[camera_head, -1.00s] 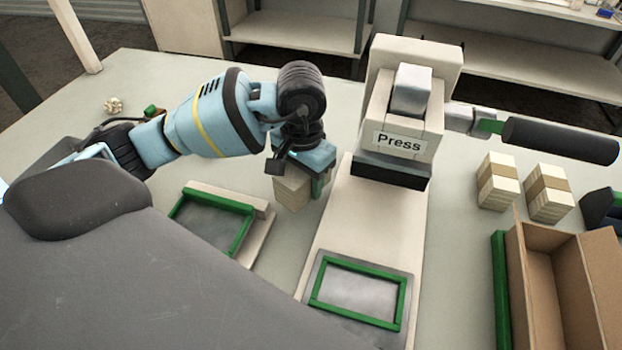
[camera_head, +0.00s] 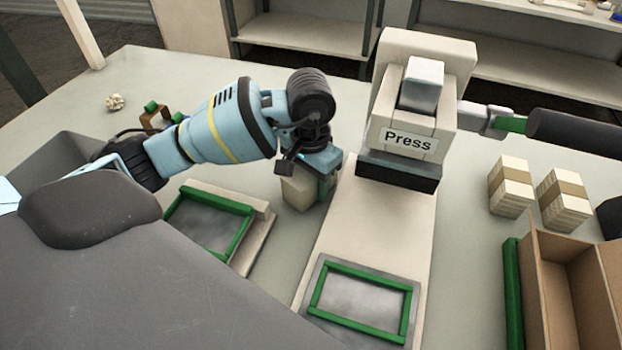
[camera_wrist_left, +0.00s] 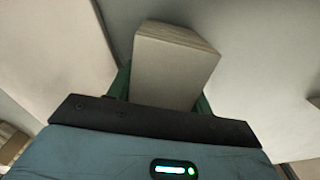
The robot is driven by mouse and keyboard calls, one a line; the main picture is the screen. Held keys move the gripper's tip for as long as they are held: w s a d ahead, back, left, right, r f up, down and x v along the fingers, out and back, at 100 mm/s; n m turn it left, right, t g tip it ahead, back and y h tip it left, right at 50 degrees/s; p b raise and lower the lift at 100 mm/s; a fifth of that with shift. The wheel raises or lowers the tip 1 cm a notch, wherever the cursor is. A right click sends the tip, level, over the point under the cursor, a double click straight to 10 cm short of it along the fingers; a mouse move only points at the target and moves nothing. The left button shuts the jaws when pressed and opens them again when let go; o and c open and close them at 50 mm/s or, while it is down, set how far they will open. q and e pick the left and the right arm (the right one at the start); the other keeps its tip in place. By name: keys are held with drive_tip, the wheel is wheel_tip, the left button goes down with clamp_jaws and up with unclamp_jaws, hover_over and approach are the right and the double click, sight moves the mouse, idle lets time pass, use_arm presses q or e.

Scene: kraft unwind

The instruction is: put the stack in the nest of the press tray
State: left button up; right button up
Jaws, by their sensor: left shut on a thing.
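My left gripper (camera_head: 312,178) is shut on a pale stack (camera_head: 297,192), which hangs below its fingers left of the press base. In the left wrist view the stack (camera_wrist_left: 172,65) sits between the green fingers, with layered edges showing at its top. The press tray (camera_head: 358,304) is a grey plate at the front of the press (camera_head: 406,125), with a green rectangular frame forming its nest. The bare plate shows inside the frame. The gripper and stack are behind and left of this tray.
Another green-framed tray (camera_head: 205,222) lies to the left of the press. Two banded stacks (camera_head: 511,186) (camera_head: 564,200) stand on the right, behind an open cardboard box (camera_head: 562,270). The press handle (camera_head: 574,132) reaches out to the right. A grey bin is at the left.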

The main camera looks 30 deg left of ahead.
use_arm(q)
drive_tip(key=shift+f, duration=0.2)
drive_tip(key=o, duration=0.8)
drive_tip(key=shift+c, duration=0.2)
drive_tip(key=shift+r, duration=0.1)
wheel_tip(320, 180, up, 11)
drive_tip(key=shift+r, duration=0.1)
drive_tip(key=shift+o, duration=0.4)
drive_tip(key=shift+r+p, duration=0.3)
drive_tip(key=shift+r, duration=0.25)
